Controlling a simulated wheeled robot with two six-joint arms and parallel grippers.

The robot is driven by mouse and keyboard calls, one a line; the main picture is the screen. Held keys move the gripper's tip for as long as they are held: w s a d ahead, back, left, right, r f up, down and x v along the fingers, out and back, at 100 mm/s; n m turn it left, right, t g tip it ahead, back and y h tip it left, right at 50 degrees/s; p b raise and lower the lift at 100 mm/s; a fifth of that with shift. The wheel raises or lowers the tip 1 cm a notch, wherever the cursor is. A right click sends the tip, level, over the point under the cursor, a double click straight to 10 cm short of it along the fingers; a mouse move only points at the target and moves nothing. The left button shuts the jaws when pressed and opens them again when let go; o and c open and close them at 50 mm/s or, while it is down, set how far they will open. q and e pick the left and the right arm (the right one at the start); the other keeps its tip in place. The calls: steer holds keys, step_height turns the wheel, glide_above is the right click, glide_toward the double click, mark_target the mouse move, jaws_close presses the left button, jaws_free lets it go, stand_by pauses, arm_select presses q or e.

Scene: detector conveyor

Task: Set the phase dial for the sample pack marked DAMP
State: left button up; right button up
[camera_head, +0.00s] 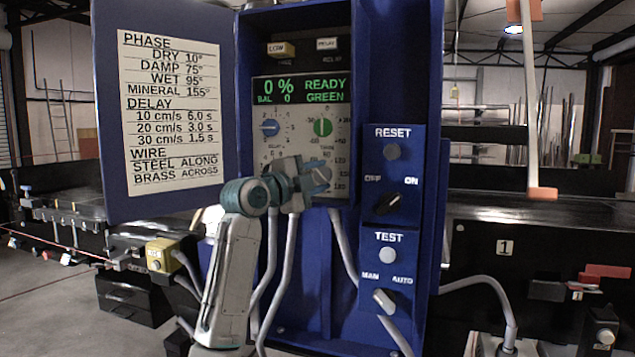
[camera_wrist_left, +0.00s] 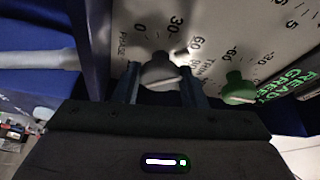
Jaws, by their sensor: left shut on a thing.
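The phase dial is a grey knob (camera_wrist_left: 158,72) on the pale instrument panel, with the word PHASE and marks 0, 30 and 60 around it in the left wrist view. My left gripper (camera_wrist_left: 161,88) has one finger on each side of the knob and is shut on it. In the head view my left gripper (camera_head: 314,180) is at the panel's lower part and covers much of the dial. The exact pointer angle cannot be read. The settings chart (camera_head: 170,115) on the open door lists DAMP 75°. My right gripper is not in view.
A green knob (camera_head: 323,127) and a blue knob (camera_head: 270,128) sit above the phase dial. The display (camera_head: 300,89) reads 0 %, READY, GREEN. A switch panel (camera_head: 420,235) stands to the right. Grey cables hang below. The blue door and cabinet walls flank the arm.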

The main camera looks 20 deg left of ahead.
arm_select(q)
steer(key=shift+m+g+y, duration=0.3)
steer(key=shift+m+g, duration=0.4)
steer(key=shift+m, duration=0.9)
steer(key=o, duration=1)
steer(key=shift+r, duration=0.1)
